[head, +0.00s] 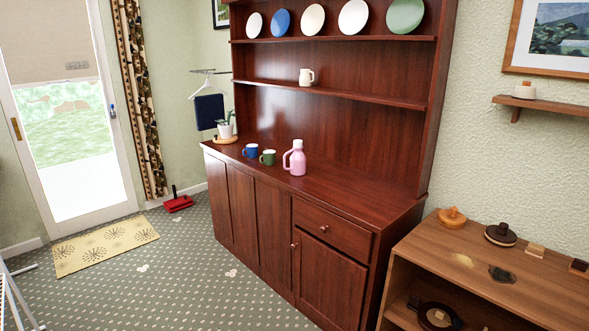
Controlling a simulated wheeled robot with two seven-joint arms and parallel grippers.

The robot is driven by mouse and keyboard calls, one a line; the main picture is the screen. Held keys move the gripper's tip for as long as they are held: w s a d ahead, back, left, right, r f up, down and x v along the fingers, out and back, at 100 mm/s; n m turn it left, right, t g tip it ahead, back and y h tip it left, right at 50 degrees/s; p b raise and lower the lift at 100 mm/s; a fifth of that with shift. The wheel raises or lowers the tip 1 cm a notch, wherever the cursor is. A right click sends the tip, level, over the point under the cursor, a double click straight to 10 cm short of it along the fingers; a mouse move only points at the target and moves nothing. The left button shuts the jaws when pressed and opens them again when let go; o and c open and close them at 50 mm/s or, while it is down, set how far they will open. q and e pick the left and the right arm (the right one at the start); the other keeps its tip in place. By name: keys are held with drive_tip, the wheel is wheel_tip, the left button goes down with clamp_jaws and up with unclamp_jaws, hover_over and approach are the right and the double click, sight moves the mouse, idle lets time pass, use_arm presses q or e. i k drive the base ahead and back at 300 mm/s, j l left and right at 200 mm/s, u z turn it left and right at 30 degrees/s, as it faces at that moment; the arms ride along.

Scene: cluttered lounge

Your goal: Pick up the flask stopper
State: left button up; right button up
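A pink flask (294,162) with a side handle stands upright on the worktop of the dark red-brown dresser (350,196). A whitish cap-like piece (297,144) sits on top of the flask; I cannot tell whether it is the flask stopper. No separate piece is clearly recognisable as the stopper. Neither of my grippers is in view.
A blue mug (250,151) and a green mug (268,157) stand left of the flask. A low wooden cabinet (440,244) at right holds an orange lidded piece (452,219), a dark knobbed disc (500,235) and small blocks. The patterned floor (195,260) before the dresser is mostly clear.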

sight(297, 144)
drive_tip(key=i, duration=0.5)
drive_tip(key=i+j+z, duration=0.1)
drive_tip(key=i, duration=0.45)
